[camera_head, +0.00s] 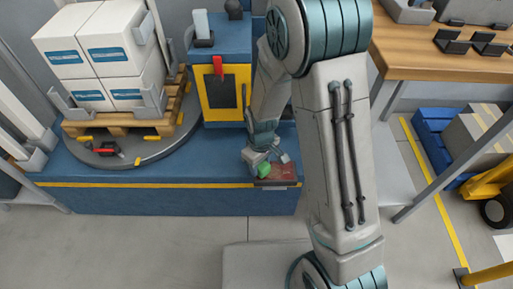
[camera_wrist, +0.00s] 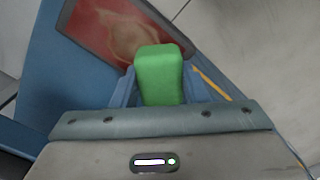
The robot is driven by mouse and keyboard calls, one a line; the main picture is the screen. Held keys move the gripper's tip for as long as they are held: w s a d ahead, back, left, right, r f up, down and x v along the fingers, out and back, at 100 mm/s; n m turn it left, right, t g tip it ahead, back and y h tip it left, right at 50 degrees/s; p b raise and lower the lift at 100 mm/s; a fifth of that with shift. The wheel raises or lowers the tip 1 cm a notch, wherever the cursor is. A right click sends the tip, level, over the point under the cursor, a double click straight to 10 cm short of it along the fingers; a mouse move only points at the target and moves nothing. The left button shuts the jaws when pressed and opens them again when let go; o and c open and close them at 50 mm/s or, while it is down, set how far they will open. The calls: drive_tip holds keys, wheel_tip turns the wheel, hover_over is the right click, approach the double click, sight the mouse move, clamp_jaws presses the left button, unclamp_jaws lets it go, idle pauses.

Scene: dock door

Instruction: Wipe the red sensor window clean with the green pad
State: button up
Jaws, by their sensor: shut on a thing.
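The red sensor window (camera_wrist: 92,28) is a dark red panel with a pale, brownish smear on it. In the head view the window (camera_head: 277,171) lies on the front edge of the blue platform. The green pad (camera_wrist: 161,75) is a bright green block held between my gripper's fingers (camera_wrist: 160,92). In the head view the pad (camera_head: 264,170) shows at the left part of the window, with my gripper (camera_head: 262,160) just above it. The pad's far end overlaps the window in the wrist view. I cannot tell whether it touches the glass. The pad covers part of the window.
White boxes (camera_head: 105,38) stand on a wooden pallet (camera_head: 125,122) on a round turntable (camera_head: 150,150) at the left. A yellow-fronted cabinet (camera_head: 219,90) stands behind my gripper. The floor (camera_head: 130,235) in front is clear.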

drive_tip(key=shift+a+r+p, duration=0.25)
drive_tip(key=shift+a+p, duration=0.05)
drive_tip(key=shift+p, duration=0.05)
wheel_tip(320, 180, up, 3)
drive_tip(key=shift+d+f+p, duration=0.1)
drive_tip(key=shift+f+p, duration=0.1)
drive_tip(key=shift+p, duration=0.5)
wheel_tip(320, 180, up, 5)
drive_tip(key=p, duration=0.4)
drive_tip(key=shift+w, duration=0.1)
